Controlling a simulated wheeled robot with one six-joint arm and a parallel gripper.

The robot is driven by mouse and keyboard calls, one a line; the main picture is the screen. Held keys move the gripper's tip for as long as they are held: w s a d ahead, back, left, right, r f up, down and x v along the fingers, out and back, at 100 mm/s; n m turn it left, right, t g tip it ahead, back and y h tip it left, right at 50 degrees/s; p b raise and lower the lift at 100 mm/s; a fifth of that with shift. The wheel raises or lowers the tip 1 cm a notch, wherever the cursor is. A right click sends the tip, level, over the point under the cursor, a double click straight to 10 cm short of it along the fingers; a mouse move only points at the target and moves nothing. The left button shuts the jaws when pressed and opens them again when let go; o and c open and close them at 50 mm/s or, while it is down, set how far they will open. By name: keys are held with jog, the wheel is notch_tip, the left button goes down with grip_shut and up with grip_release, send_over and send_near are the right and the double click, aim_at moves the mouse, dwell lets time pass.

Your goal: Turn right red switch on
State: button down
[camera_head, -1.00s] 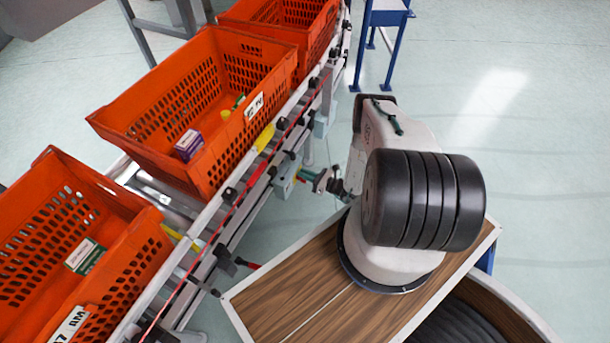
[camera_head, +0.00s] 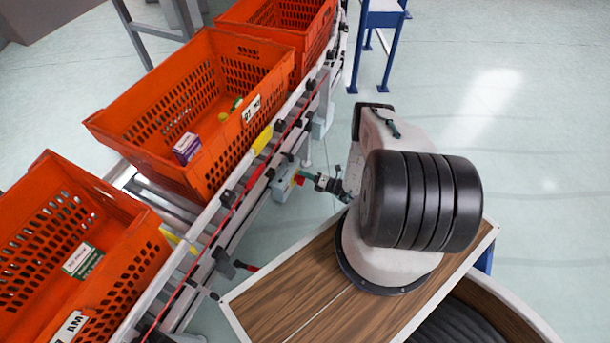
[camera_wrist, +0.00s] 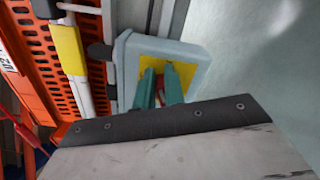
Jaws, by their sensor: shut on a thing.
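A red switch (camera_head: 300,180) sits on a yellow plate on a pale grey box (camera_head: 282,190), fixed to the side of the conveyor frame. My gripper (camera_head: 306,177) reaches it from the right, with its green fingers at the switch. In the wrist view, the grey box (camera_wrist: 196,58) and its yellow plate (camera_wrist: 185,72) lie straight ahead. The two green fingers of my gripper (camera_wrist: 160,76) are shut on the red switch (camera_wrist: 160,88), which shows only as a small patch between them. The fingers hide most of it, so its setting cannot be told.
Orange totes (camera_head: 118,128) with small boxes stand on the conveyor (camera_head: 205,215) at the left. Another grey box (camera_head: 324,118) is farther along the rail. A blue-legged stand (camera_head: 384,18) is at the back. The floor at the right is clear.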

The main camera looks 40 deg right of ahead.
jog(key=m, duration=0.2)
jog(key=f+m, duration=0.1)
jog(key=m, duration=0.1)
jog(key=shift+s+a+f+m, duration=0.1)
jog(key=shift+a+m, duration=0.05)
jog(key=shift+m, duration=0.15)
dwell(0.5)
jog(key=c, duration=1.5)
grip_release()
